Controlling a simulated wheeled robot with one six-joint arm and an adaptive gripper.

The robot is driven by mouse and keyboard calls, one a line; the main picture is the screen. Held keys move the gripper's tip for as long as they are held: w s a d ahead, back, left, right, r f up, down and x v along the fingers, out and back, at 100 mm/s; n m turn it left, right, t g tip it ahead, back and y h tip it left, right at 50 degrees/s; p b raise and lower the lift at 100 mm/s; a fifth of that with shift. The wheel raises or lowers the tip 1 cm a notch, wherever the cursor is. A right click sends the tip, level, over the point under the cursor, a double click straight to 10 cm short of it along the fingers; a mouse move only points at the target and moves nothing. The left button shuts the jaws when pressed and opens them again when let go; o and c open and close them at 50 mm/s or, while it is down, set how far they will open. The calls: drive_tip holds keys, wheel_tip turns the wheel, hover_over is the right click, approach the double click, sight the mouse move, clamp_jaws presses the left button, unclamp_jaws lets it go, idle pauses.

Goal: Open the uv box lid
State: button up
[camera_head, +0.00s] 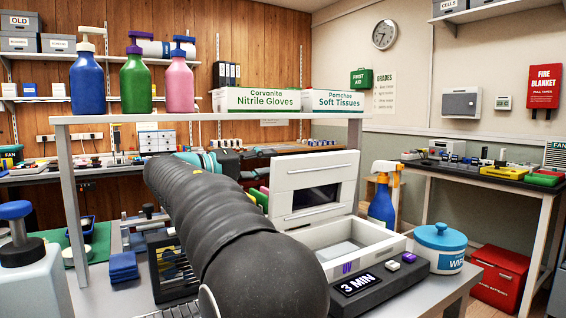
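The UV box (368,246) is a white box with a purple "UV" mark on its front, standing on the bench right of centre. Its lid (314,188), white with a dark window and a handle bar, stands upright at the back of the box. The inside of the box is exposed and shows a pale grey floor. My thick black arm passes close along the left side of the box and lid.
A dark timer unit (377,286) reading "3 MIN" sits in front of the box. A wipes tub (440,247) and an orange-topped blue spray bottle (382,208) stand to its right. A shelf (215,116) with pump bottles and cartons spans above my arm.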

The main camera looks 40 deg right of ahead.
drive_tip(key=shift+a, duration=1.05)
